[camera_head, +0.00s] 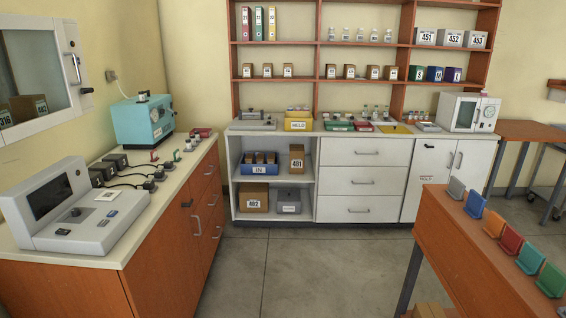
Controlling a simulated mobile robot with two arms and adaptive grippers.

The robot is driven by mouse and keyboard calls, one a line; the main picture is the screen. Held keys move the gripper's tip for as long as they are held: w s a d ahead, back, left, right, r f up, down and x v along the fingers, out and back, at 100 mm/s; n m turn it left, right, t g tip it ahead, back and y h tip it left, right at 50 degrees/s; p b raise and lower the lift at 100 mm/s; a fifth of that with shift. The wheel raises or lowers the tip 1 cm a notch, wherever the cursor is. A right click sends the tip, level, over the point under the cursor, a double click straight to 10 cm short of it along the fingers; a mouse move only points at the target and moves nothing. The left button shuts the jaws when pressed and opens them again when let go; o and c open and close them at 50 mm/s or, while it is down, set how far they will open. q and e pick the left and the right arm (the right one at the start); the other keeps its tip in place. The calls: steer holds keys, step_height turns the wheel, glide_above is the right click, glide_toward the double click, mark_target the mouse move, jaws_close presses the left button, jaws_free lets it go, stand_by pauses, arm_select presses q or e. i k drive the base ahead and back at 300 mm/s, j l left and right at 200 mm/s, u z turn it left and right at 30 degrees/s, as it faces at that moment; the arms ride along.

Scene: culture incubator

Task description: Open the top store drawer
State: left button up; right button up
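A white drawer unit stands in the back counter, with three drawers stacked one above the other, each with a grey bar handle. The top drawer (365,152) is flush with the front and looks shut. Its handle (366,153) is at the middle of its face. The middle drawer (358,181) and bottom drawer (358,209) also look shut. Neither of my grippers shows in the head view.
Open grey floor (310,265) lies before the drawers. A wooden counter (180,225) with instruments runs along the left. A wooden table (470,250) with coloured holders stands at right front. Open shelves with boxes, including a blue bin (258,169), adjoin the drawers' left side.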

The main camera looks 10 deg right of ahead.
mark_target(334, 151)
steer(key=i+z, duration=0.4)
steer(key=i, duration=1.65)
steer(key=j, duration=0.1)
